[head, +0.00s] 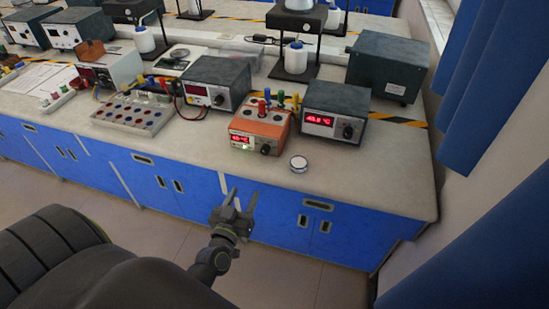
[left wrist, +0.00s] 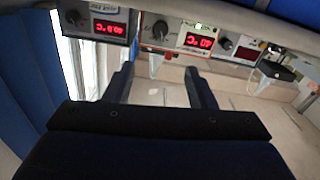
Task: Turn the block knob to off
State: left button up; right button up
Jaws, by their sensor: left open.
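An orange block unit (head: 258,128) stands near the bench's front edge, with a lit red display and a dark round knob (head: 266,149) low on its front. Coloured plugs stand up from its top. In the left wrist view, which looks upside down, a lit display and a dark knob (left wrist: 160,30) show beyond the fingers; they seem to be this unit's. Its pointer mark is too small to read. My left gripper (head: 241,198) is open and empty, in front of and below the bench edge, apart from the knob. My right gripper is not in view.
A dark box (head: 335,119) with a lit display and its own knob stands just right of the orange unit. A grey meter box (head: 216,84) stands to its left. A small round white-topped item (head: 298,163) lies near the bench edge.

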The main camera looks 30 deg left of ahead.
pick_arm(q)
jog(key=p, duration=0.1)
send_near(264, 152)
jog(key=b+x, duration=0.1)
jog(key=x, duration=0.7)
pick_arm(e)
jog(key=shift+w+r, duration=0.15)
pick_arm(q)
jog(key=shift+s, duration=0.1)
jog(key=c, duration=1)
jog(key=shift+o, duration=0.2)
jog(key=n, duration=0.4)
jog(key=shift+n, duration=0.4)
jog(key=n, duration=0.4)
jog(key=shift+n, duration=0.4)
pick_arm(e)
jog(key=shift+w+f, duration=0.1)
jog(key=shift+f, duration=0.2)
pick_arm(q)
jog(key=shift+n, duration=0.3)
